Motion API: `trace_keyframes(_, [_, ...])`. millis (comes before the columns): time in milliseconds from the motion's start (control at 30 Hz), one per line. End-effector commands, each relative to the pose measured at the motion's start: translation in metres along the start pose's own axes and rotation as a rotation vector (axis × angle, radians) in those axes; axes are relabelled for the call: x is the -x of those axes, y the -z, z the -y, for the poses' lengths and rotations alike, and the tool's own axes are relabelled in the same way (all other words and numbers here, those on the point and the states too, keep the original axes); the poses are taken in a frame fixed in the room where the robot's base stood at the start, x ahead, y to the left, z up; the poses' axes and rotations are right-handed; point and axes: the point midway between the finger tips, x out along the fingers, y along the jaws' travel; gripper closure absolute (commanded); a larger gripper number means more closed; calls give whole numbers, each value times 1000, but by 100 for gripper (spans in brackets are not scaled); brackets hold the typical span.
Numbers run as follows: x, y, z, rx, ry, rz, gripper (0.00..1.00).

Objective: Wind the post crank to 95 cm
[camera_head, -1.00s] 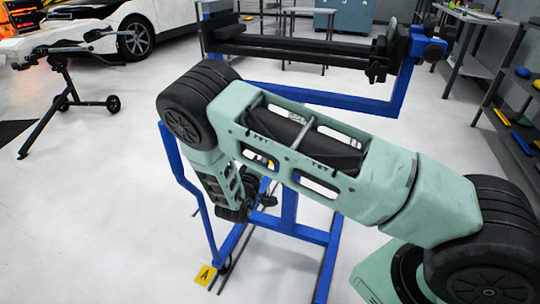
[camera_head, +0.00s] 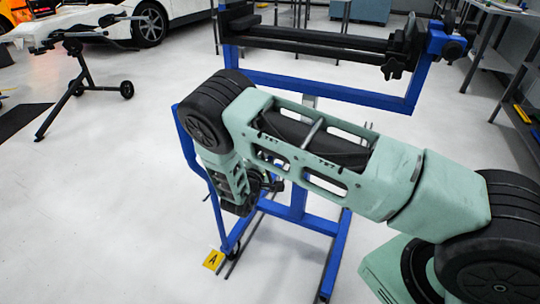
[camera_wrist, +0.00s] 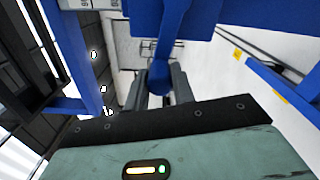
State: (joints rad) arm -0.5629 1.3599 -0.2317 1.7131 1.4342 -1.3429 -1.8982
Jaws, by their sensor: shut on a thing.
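In the wrist view my gripper (camera_wrist: 160,88) has its two dark fingers on either side of a blue crank handle (camera_wrist: 163,58), shut on it. The handle runs up to a wide blue part (camera_wrist: 200,18) at the top of the view. In the head view the blue stand (camera_head: 333,255) with its post stands behind my arm. My arm hides most of the crank there, and only dark parts of the hand area show beside the post. I cannot read any height scale.
A black roller bar (camera_head: 310,40) sits across the stand's blue upper frame (camera_head: 330,90). A yellow tag marked A (camera_head: 213,260) is low by the stand's left foot. A black tripod stand (camera_head: 80,85) and a white car (camera_head: 150,25) are at left. Floor at front left is clear.

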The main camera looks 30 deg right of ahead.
Motion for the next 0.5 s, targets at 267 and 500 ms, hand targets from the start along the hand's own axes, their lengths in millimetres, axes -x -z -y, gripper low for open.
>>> trace_keyframes(267, [2, 2, 3, 11, 4, -6, 100])
trace_keyframes(500, [2, 2, 3, 10, 4, -6, 58])
